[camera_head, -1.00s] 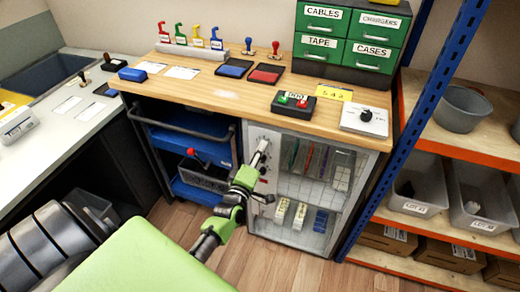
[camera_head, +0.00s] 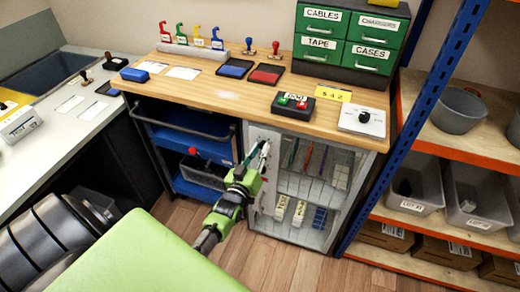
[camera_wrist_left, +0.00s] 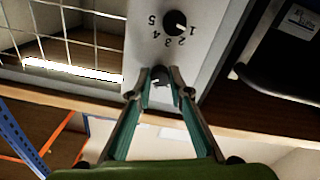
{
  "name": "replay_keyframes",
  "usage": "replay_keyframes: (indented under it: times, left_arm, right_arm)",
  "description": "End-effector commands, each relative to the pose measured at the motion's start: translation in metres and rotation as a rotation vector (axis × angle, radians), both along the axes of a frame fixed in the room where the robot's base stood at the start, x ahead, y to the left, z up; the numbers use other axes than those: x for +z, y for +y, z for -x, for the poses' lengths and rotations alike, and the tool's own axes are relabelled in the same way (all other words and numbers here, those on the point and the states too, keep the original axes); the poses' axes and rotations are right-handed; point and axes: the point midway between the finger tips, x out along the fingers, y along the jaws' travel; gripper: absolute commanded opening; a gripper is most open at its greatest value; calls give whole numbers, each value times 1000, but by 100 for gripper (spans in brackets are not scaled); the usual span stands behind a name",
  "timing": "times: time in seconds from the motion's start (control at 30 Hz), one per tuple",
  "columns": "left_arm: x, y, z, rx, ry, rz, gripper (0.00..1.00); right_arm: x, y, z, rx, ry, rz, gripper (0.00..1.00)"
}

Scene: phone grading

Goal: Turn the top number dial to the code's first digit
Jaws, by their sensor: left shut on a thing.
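My left gripper (camera_head: 264,148) reaches the upper part of the grey panel (camera_head: 252,131) at the cabinet's left side. In the left wrist view, which looks upside down, my gripper (camera_wrist_left: 160,78) is shut on a small knob, taken as the top dial; its fingertips hide most of it and its scale. Another black dial (camera_wrist_left: 175,22), with numbers 1 to 5 around it, shows beyond the fingertips, lower on the cabinet. A yellow card (camera_head: 332,94) on the bench bears digits that look like 5 4 2. My right gripper is out of view.
The wooden bench top (camera_head: 215,92) overhangs just above the gripper. A wire-fronted cabinet (camera_head: 310,180) lies right of the panel. A blue trolley (camera_head: 190,140) stands to the left, a blue rack post (camera_head: 400,140) to the right.

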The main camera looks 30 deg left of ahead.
Motion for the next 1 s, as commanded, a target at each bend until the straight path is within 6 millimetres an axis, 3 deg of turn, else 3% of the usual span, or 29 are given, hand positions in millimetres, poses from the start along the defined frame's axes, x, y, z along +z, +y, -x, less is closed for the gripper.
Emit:
replay_keyframes:
  times: [0.5,1.0]
  left_arm:
    - [0,0,0,0,87,-351,0]
    - [-1,0,0,0,106,-432,0]
  right_arm:
    - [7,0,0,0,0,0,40]
    - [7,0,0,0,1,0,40]
